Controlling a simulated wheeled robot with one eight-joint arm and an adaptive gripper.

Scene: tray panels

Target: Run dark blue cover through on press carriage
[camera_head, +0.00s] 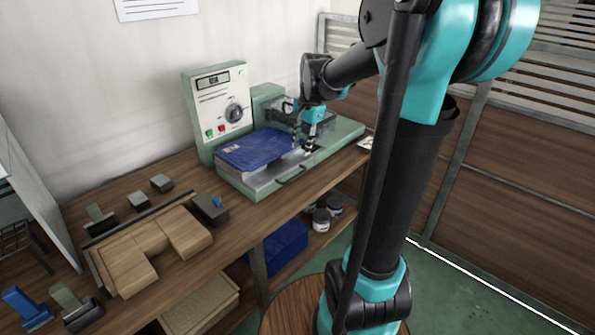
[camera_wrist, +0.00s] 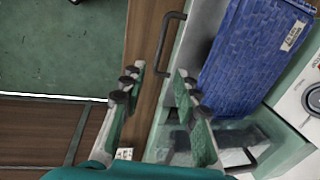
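The dark blue cover (camera_head: 254,149) lies flat on the press carriage (camera_head: 262,182), left of the press head. It also shows in the wrist view (camera_wrist: 250,62), with a small white label at one corner. A dark bar handle (camera_head: 290,177) is on the carriage's front edge; in the wrist view the handle (camera_wrist: 164,45) lies just ahead of my fingertips. My gripper (camera_head: 310,146) is over the right part of the press. In the wrist view my gripper (camera_wrist: 159,80) has its two fingers well apart, with nothing held between them.
The press's control panel (camera_head: 222,109), with a dial and red and green buttons, stands behind the cover. Cardboard pieces (camera_head: 150,250) and small dark blocks lie on the bench to the left. A blue bin (camera_head: 285,247) sits below. Floor (camera_wrist: 60,45) is clear beside the bench.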

